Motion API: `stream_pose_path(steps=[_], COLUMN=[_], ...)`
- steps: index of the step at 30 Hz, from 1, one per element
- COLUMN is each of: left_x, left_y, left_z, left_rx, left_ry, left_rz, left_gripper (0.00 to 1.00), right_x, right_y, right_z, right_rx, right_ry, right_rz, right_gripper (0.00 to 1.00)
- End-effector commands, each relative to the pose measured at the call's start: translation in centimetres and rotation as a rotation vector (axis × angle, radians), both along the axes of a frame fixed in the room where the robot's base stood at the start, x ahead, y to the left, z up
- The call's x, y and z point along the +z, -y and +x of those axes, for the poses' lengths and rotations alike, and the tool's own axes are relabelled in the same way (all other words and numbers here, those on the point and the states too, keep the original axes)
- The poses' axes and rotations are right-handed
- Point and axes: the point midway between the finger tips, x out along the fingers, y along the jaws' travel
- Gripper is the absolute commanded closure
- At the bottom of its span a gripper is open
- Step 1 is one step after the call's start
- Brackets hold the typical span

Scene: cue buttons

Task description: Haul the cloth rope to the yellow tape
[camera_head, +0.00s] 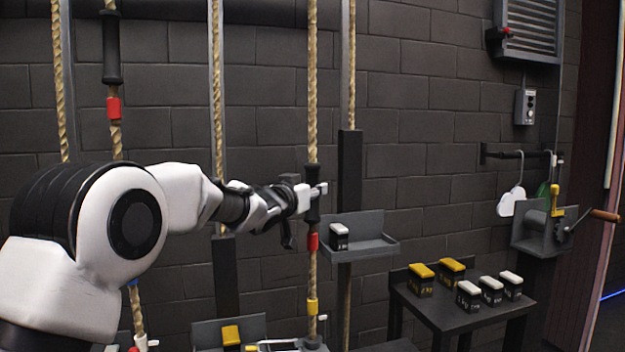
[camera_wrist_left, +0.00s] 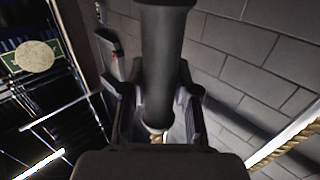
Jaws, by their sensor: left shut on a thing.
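A tan rope (camera_head: 312,90) hangs vertically near the middle of the head view, with a black grip sleeve (camera_head: 313,210) on it. Red tape (camera_head: 313,241) is just below the sleeve, and yellow tape (camera_head: 312,306) is lower on the same line. My left gripper (camera_head: 312,190) is shut around the black sleeve, well above the yellow tape. In the left wrist view, the dark sleeve (camera_wrist_left: 165,45) stands between the fingers, with a little rope showing under it. My right gripper is not in view.
Other ropes (camera_head: 217,80) hang to the left, one with a black sleeve (camera_head: 111,48) and red tape. A shelf (camera_head: 375,248) holds a labelled block behind the rope. A dark table (camera_head: 455,318) with several yellow- and white-topped blocks stands right. A crank box (camera_head: 545,235) is on the wall.

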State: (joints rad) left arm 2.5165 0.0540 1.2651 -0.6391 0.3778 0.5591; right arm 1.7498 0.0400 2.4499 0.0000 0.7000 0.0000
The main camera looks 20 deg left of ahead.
Motion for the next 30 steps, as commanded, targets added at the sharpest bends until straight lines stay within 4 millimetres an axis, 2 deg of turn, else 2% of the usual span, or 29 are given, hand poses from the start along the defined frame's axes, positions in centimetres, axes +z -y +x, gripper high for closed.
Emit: stream_pose_path(steps=[1,6,20,21,23,30], left_x=[-1.7,-3.3,-3.6,-3.6,-3.5,-3.5], left_y=[0.0,0.0,0.0,0.0,0.0,0.0], left_z=[0.0,0.0,0.0,0.0,0.0,0.0], left_rx=[0.0,0.0,0.0,0.0,0.0,0.0], left_ry=[-0.004,-0.003,0.001,0.001,0.001,0.002], left_rz=[0.001,0.001,0.0,0.0,0.0,0.0], left_gripper=[1.0,1.0,1.0,0.63,0.44,0.44], right_x=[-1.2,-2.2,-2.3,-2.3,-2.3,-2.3], right_y=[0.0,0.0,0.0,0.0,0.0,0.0], right_z=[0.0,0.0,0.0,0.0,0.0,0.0], right_rx=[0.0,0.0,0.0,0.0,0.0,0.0], right_ry=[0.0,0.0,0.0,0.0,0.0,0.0], right_rz=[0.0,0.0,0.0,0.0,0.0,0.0], right_gripper=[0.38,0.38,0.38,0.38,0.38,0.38])
